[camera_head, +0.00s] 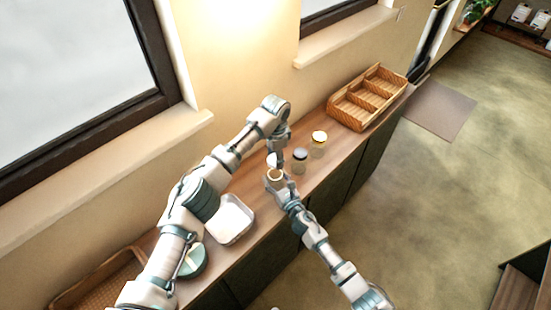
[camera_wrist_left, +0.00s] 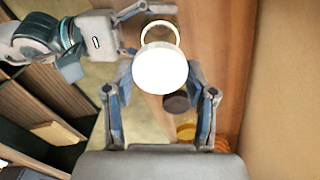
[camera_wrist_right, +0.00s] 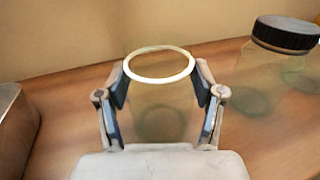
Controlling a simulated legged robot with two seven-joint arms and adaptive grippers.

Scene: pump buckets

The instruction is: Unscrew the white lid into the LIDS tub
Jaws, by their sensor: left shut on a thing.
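The white lid (camera_wrist_left: 160,70) is a plain disc between the fingers of my left gripper (camera_wrist_left: 160,95), which is shut on it. The lid is off the jar and partly overlaps the jar's pale rim (camera_wrist_left: 162,28) in the left wrist view. The clear jar (camera_wrist_right: 160,100) stands open at the top between the fingers of my right gripper (camera_wrist_right: 160,95), which is shut on it. In the head view the lid (camera_head: 273,158) is just above the jar (camera_head: 275,176). A white-lined tub (camera_head: 232,220) sits on the counter to the left; no label is readable.
A dark-lidded jar (camera_head: 300,158) and a yellowish-lidded jar (camera_head: 319,138) stand right of the held jar. A wicker tray with compartments (camera_head: 345,115) lies farther right. Another wicker tray (camera_head: 100,280) is at the lower left. The wall and windows border the counter's back.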

